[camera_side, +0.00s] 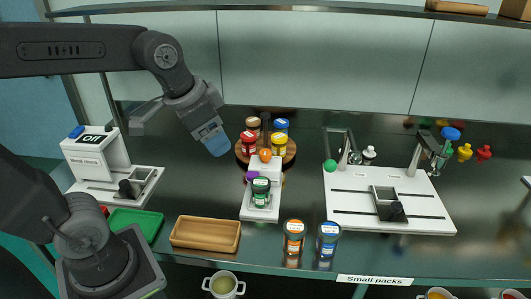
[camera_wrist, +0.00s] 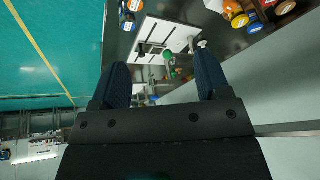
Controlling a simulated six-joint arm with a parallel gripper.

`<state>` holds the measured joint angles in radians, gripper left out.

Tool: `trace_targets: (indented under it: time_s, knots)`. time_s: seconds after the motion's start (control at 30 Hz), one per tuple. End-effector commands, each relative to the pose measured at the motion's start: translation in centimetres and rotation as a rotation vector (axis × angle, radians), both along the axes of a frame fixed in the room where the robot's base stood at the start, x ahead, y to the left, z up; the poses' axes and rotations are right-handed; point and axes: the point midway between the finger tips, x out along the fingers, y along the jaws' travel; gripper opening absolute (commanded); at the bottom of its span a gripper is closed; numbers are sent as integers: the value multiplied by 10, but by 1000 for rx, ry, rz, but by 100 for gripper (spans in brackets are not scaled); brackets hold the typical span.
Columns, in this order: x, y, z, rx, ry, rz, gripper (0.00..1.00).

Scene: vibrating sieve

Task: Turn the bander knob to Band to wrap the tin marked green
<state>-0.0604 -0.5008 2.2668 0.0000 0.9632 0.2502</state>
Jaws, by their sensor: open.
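A dark tin with a green band (camera_side: 261,190) stands upright on a narrow white stand (camera_side: 248,213) at the centre of the bench. An orange knob (camera_side: 265,155) and a purple knob (camera_side: 252,176) are on that stand. A white machine (camera_side: 84,160) at the left shows "Off" on its display (camera_side: 92,139); its small label is hard to read. I cannot tell which knob is the bander's. My gripper (camera_side: 213,143), with blue fingers, is open and empty in the air, above and left of the stand. Its fingers also show apart in the wrist view (camera_wrist: 162,78).
Several capped jars sit on a round wooden tray (camera_side: 288,160) behind the stand. A white board with fixtures (camera_side: 350,218) is right. A wooden tray (camera_side: 205,234) and green tray (camera_side: 136,222) lie left.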

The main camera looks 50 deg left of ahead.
Motion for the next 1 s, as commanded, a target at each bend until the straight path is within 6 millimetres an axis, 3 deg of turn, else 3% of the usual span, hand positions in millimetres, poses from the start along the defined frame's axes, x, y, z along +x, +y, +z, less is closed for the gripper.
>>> trace_targets:
  time_s: [0.03, 0.27, 0.47, 0.6, 0.8, 1.0]
  knots:
    - [22, 7, 4, 25, 31, -42, 70]
    - [110, 45, 8, 122, 152, -285, 70]
    - [183, 90, -17, 170, 251, -506, 70]
    - [226, 126, -50, 185, 311, -667, 70]
    - [265, 170, -101, 186, 369, -864, 70]
    - [278, 191, -128, 180, 389, -963, 70]
